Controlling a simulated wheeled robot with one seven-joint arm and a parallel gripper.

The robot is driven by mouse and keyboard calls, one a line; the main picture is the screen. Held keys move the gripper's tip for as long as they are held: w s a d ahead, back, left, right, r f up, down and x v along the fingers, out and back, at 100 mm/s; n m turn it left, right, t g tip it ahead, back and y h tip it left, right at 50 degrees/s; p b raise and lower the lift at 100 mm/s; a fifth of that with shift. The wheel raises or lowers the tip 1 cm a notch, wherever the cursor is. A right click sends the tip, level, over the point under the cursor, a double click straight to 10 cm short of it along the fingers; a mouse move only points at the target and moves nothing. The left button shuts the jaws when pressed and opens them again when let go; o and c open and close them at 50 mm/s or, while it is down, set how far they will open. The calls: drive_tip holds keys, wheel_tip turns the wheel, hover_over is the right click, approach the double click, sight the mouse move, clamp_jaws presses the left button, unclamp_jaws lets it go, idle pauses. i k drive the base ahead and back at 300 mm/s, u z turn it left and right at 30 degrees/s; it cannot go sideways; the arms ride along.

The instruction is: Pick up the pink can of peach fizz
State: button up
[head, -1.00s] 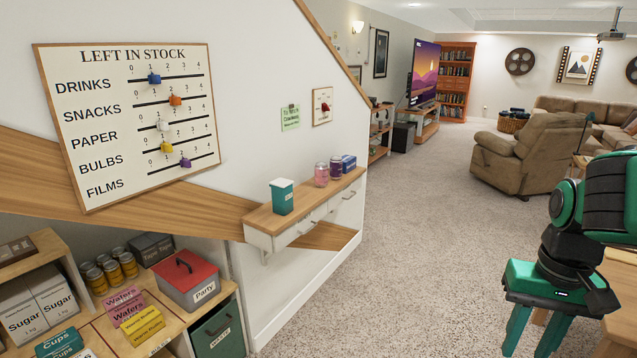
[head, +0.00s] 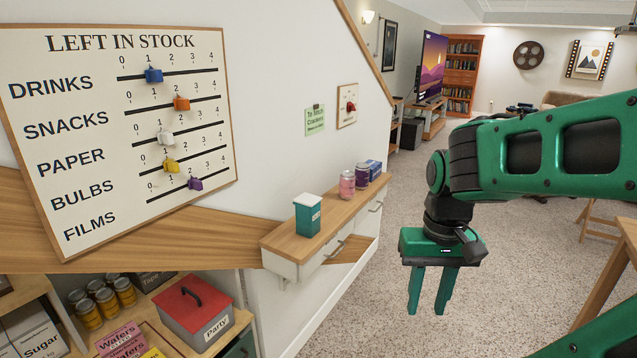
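The pink can (head: 347,184) stands upright on the wooden-topped wall shelf (head: 277,240), left of a purple can (head: 362,175). Its label is too small to read. My gripper (head: 428,310) is green and points down, open and empty, over the carpet to the right of the shelf. It appears nearer to me than the cans and is clearly apart from them.
A wooden table (head: 610,275) is at right. Carpet (head: 345,325) lies open between.

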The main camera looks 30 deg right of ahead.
sight(348, 184)
drive_tip(key=z, duration=0.3)
drive_tip(key=i, duration=1)
drive_tip(key=z, duration=0.55)
